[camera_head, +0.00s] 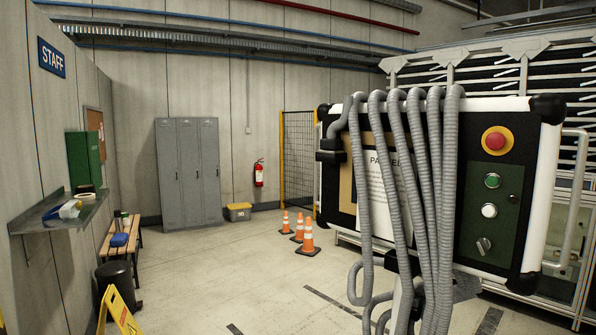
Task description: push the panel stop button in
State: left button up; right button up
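A control panel (470,215) with a dark face and white rounded edges stands close on the right. Its red mushroom-shaped stop button (497,141) sits on a round yellow surround near the top right of the face. I cannot tell from this angle whether it is pressed in. Below it on a green plate are a green button (492,181), a white button (489,210) and a grey selector knob (484,245). Neither of my grippers is in view, and nothing covers the red button.
Several grey corrugated hoses (445,190) hang over the panel's left and middle. Orange cones (309,240) stand on the floor left of it. A wall shelf (60,215), a bench (121,240) and a yellow floor sign (119,312) line the left. The middle floor is clear.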

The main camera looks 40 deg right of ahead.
aim_at(494, 140)
jog(key=i+z, duration=0.15)
jog(key=i, duration=0.65)
jog(key=i+j+z, duration=0.15)
jog(key=i, duration=0.65)
jog(key=i+z, duration=0.3)
jog(key=z, duration=0.2)
jog(key=i+z, duration=0.3)
jog(key=z, duration=0.15)
jog(key=i+j+z, duration=0.25)
jog(key=z, duration=0.25)
jog(key=i+z, duration=0.2)
jog(key=z, duration=0.3)
jog(key=i+j+z, duration=0.1)
jog(key=i+z, duration=0.15)
jog(key=z, duration=0.2)
jog(key=i+j+z, duration=0.15)
jog(key=z, duration=0.35)
jog(key=i+j+z, duration=0.2)
jog(key=z, duration=1.5)
jog(key=k+l, duration=0.1)
jog(key=l, duration=0.75)
jog(key=i+l, duration=0.1)
jog(key=l, duration=0.25)
jog(key=i+l, duration=0.1)
jog(key=l, duration=0.25)
jog(key=i+l, duration=0.1)
jog(key=l, duration=0.3)
jog(key=u, duration=0.05)
